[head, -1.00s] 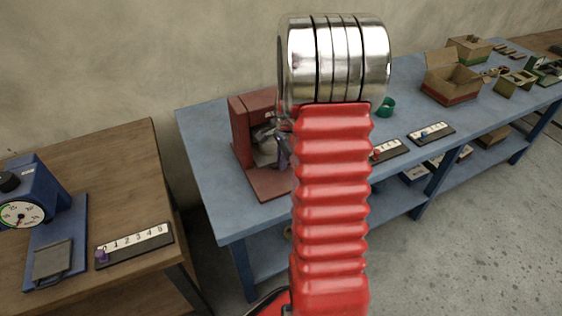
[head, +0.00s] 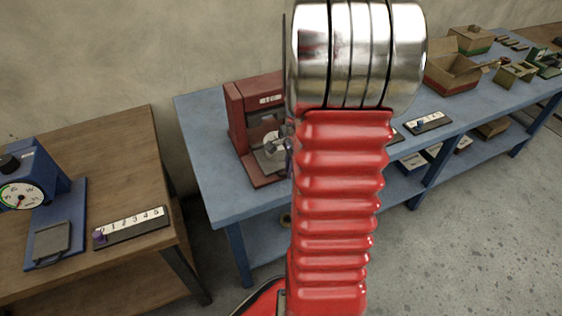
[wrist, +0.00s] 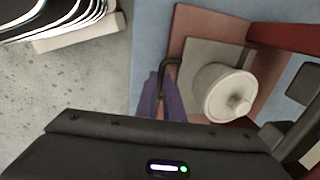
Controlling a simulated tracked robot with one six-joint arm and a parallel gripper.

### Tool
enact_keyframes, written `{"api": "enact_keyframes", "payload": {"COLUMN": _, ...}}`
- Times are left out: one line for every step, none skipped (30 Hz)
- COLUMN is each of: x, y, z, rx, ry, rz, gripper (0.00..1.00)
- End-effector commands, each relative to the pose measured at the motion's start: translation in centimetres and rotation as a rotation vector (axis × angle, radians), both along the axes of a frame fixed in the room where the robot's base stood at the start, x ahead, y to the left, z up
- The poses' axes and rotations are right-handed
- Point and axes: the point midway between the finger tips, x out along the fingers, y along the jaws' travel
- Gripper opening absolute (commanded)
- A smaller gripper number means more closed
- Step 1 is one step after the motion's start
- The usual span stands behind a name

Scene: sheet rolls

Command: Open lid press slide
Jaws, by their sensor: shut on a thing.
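In the head view my arm hides most of the gripper.
A wooden table (head: 130,190) at left carries a blue dial device (head: 30,180) and a 0-to-5 scale strip (head: 132,227) with a purple peg. Another strip (head: 427,121) and an open cardboard box (head: 452,75) are farther right on the blue bench (head: 205,150).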

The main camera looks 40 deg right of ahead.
Motion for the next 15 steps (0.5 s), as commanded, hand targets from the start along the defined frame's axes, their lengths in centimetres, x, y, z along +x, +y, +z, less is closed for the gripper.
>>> {"api": "enact_keyframes", "payload": {"x": -0.7, "y": -0.1, "z": 0.2, "rx": -0.007, "ry": -0.004, "rz": -0.005, "gripper": 0.0}}
{"api": "enact_keyframes", "payload": {"x": -1.1, "y": 0.1, "z": 0.2, "rx": -0.007, "ry": -0.004, "rz": -0.006, "gripper": 0.0}}
{"api": "enact_keyframes", "payload": {"x": -1.6, "y": 0.3, "z": 0.2, "rx": -0.006, "ry": -0.004, "rz": -0.006, "gripper": 0.0}}
{"api": "enact_keyframes", "payload": {"x": -1.8, "y": 0.4, "z": 0.2, "rx": -0.006, "ry": -0.005, "rz": -0.005, "gripper": 0.0}}
{"api": "enact_keyframes", "payload": {"x": -2.1, "y": 0.5, "z": 0.2, "rx": -0.007, "ry": -0.005, "rz": -0.006, "gripper": 0.0}}
{"api": "enact_keyframes", "payload": {"x": -2.3, "y": 0.6, "z": 0.2, "rx": -0.007, "ry": -0.005, "rz": -0.006, "gripper": 0.0}}
{"api": "enact_keyframes", "payload": {"x": -2.5, "y": 0.7, "z": 0.2, "rx": -0.006, "ry": -0.005, "rz": -0.007, "gripper": 0.0}}
{"api": "enact_keyframes", "payload": {"x": -2.6, "y": 0.7, "z": 0.2, "rx": -0.006, "ry": -0.004, "rz": -0.007, "gripper": 0.0}}
{"api": "enact_keyframes", "payload": {"x": -2.7, "y": 0.7, "z": 0.2, "rx": -0.006, "ry": -0.004, "rz": -0.007, "gripper": 0.0}}
{"api": "enact_keyframes", "payload": {"x": -2.7, "y": 0.7, "z": 0.2, "rx": -0.006, "ry": -0.004, "rz": -0.007, "gripper": 0.0}}
{"api": "enact_keyframes", "payload": {"x": -2.7, "y": 0.7, "z": 0.2, "rx": -0.006, "ry": -0.004, "rz": -0.007, "gripper": 0.0}}
{"api": "enact_keyframes", "payload": {"x": -2.7, "y": 0.7, "z": 0.2, "rx": -0.006, "ry": -0.004, "rz": -0.007, "gripper": 0.0}}
{"api": "enact_keyframes", "payload": {"x": -2.7, "y": 0.7, "z": 0.2, "rx": -0.006, "ry": -0.004, "rz": -0.007, "gripper": 0.0}}
{"api": "enact_keyframes", "payload": {"x": -2.7, "y": 0.7, "z": 0.2, "rx": -0.006, "ry": -0.004, "rz": -0.007, "gripper": 0.0}}
{"api": "enact_keyframes", "payload": {"x": -2.7, "y": 0.7, "z": 0.2, "rx": -0.005, "ry": -0.005, "rz": -0.008, "gripper": 0.0}}
